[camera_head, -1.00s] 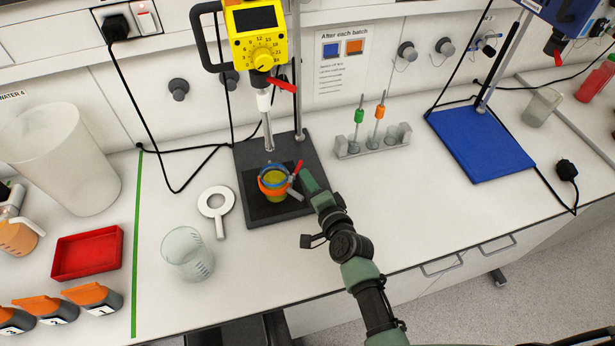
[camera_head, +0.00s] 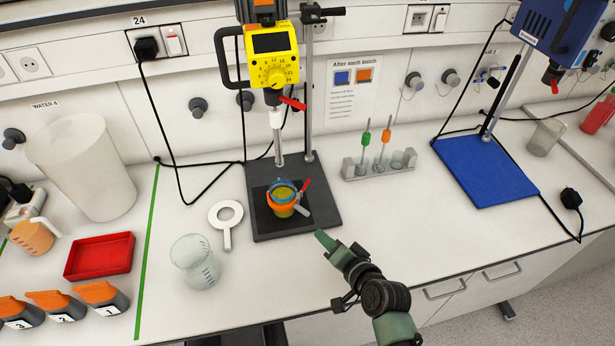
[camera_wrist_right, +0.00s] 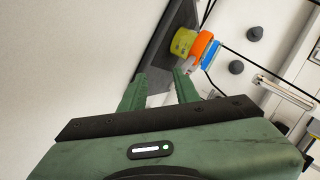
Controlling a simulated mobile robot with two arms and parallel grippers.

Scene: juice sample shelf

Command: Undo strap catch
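A small cup (camera_head: 283,211) with yellow-green contents stands on the dark stand base under the yellow stirrer. An orange strap (camera_head: 273,204) goes around it, below a blue ring (camera_head: 277,192). On the strap's right side are a red lever (camera_head: 304,186) and a grey tab (camera_head: 301,210); I cannot tell whether the catch is fastened. My right gripper (camera_head: 324,239) is apart from the cup, to its lower right. The right wrist view shows its fingers (camera_wrist_right: 160,88) open and empty, with the cup (camera_wrist_right: 183,42) and orange strap (camera_wrist_right: 200,46) beyond. My left gripper is not in view.
The yellow stirrer (camera_head: 271,62) hangs over the cup, its shaft above and behind. A tube rack (camera_head: 378,167) is behind right, a blue plate (camera_head: 486,170) farther right.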

